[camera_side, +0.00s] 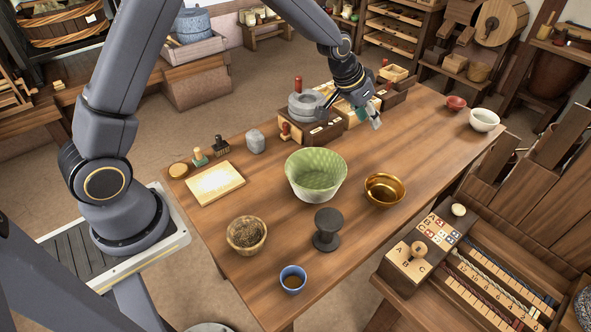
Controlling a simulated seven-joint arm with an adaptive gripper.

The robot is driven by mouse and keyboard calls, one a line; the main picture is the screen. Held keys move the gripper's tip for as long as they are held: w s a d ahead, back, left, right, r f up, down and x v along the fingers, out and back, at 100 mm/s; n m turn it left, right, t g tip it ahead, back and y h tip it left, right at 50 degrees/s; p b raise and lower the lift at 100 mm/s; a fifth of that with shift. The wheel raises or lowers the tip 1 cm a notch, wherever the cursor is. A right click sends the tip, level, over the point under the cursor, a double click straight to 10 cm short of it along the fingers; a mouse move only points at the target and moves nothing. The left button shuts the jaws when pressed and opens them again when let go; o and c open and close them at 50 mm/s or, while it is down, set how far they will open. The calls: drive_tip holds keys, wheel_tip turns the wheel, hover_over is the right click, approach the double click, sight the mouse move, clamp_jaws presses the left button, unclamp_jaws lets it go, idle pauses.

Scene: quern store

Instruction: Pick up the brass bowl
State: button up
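The brass bowl (384,190) stands upright on the wooden table, right of the large green bowl (316,175). Its shiny inside is in plain view and looks empty. My gripper (369,118) hangs above the table behind the brass bowl, apart from it, near the wooden boxes at the back. Its two fingertips appear spread, with nothing visible between them.
A dark spool-shaped stand (327,230), a blue cup (293,279) and a bowl of grain (246,235) stand toward the front. A red bowl (456,103) and a white bowl (484,120) stand far right. The table right of the brass bowl is clear.

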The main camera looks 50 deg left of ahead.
drive_tip(key=g, duration=0.1)
approach(371, 177)
drive_tip(key=x, duration=1)
drive_tip(key=shift+w+f, duration=0.1)
clamp_jaws()
